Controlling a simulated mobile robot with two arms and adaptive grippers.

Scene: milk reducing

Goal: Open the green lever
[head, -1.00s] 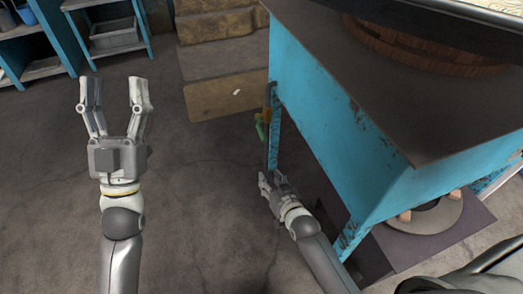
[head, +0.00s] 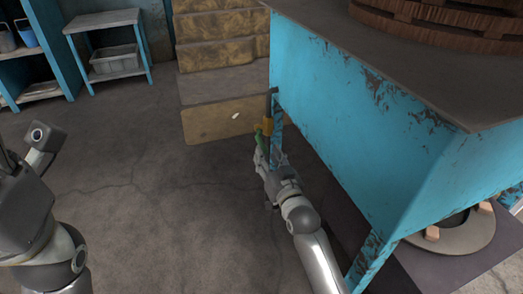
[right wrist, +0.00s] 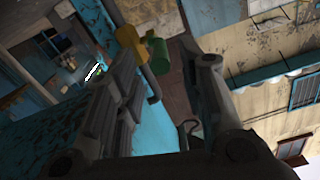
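The green lever (head: 258,138) shows small in the head view, beside a yellow valve body (head: 268,124) on a thin pipe at the blue stand's near-left corner. In the right wrist view the green lever (right wrist: 157,50) lies just beyond the gap between my fingers, next to the yellow valve (right wrist: 131,44). My right gripper (head: 265,158) is just below the lever and partly overlaps it in the head view. In the right wrist view its fingers (right wrist: 163,85) are apart with nothing between them; contact with the lever is not visible.
The blue stand (head: 350,130) with a dark top fills the right side, close to my right arm. Stone steps (head: 225,120) rise behind the valve. A small table (head: 105,20) and a grey bin (head: 114,60) stand at back left. The middle floor is clear.

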